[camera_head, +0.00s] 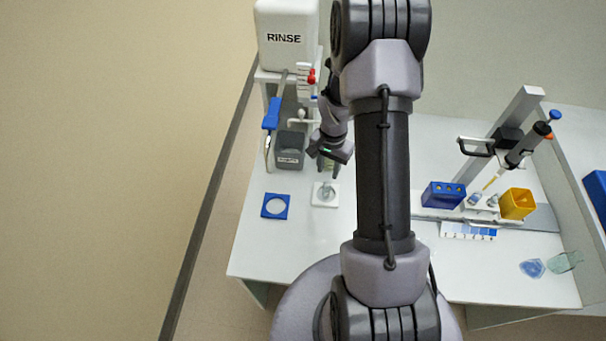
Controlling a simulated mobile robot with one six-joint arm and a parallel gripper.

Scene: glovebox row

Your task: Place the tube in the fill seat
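My arm runs down the middle of the view and hides part of the bench. My gripper (328,166) is small and dark at its far end, left of the arm, and points down over a white square plate (325,203). A small grey upright piece stands on that plate, below the gripper; I cannot tell if it is the tube. Whether the fingers are open, shut or holding anything is not clear. Small pale fittings (493,200) sit under the pipette at the right; I cannot tell which is the fill seat. No tube is clearly identifiable.
A RINSE tank (287,35) stands at the back left, with a grey bin (290,149) below. A blue ring plate (275,206) lies left. At right are a blue rack (443,195), pipette (526,147), yellow box (517,204), scale strip (468,231) and glassware (565,261).

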